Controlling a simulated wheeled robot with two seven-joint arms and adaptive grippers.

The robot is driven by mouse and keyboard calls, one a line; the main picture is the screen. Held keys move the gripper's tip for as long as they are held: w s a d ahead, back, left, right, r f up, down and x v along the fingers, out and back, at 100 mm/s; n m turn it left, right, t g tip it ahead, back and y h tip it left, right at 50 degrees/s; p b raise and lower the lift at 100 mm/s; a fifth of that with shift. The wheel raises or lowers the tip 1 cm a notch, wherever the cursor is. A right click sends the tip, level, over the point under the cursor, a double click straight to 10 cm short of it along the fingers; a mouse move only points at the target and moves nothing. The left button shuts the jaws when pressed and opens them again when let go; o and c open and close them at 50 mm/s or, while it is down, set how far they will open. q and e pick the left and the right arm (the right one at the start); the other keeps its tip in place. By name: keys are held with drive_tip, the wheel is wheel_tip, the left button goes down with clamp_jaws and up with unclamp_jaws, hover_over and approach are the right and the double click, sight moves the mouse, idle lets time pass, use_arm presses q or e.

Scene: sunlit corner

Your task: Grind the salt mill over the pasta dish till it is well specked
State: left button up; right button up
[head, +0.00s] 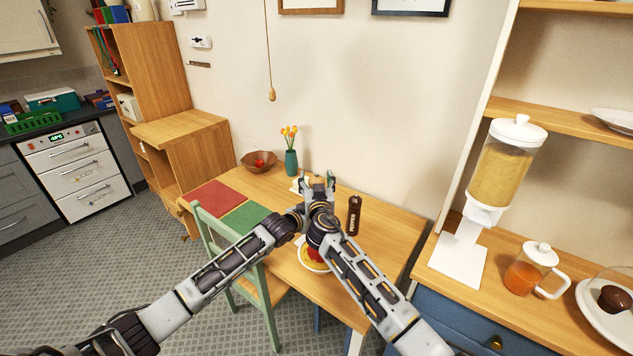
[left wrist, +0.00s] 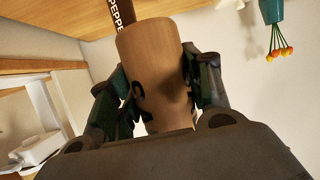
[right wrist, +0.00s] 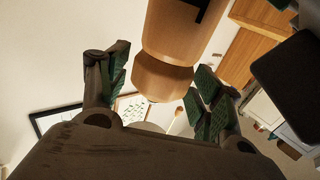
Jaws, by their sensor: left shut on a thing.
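The salt mill (left wrist: 152,62) is a pale wooden cylinder with dark lettering. My left gripper (left wrist: 158,78) is shut on its body; in the head view this gripper is mostly hidden where my arms meet. My right gripper (head: 318,184) is open over the table. In the right wrist view the mill's rounded end (right wrist: 162,78) sits between its spread fingers, with gaps on both sides. The pasta dish (head: 313,258), a pale bowl with red sauce, is partly hidden behind my right forearm. I cannot make out specks on it.
A dark brown pepper mill (head: 353,215) stands right of my grippers. A teal vase of flowers (head: 291,162) and a wooden bowl (head: 258,162) stand at the back. Red (head: 212,198) and green mats lie left. A green chair (head: 272,292) is at the front. The table's right side is clear.

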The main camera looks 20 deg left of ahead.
drive_tip(key=shift+s+d+f, duration=0.1)
drive_tip(key=shift+s+f, duration=0.05)
idle(0.3)
drive_tip(key=shift+s+d, duration=0.25)
drive_tip(key=shift+s, duration=0.3)
drive_tip(key=v, duration=1)
drive_tip(key=shift+s, duration=0.25)
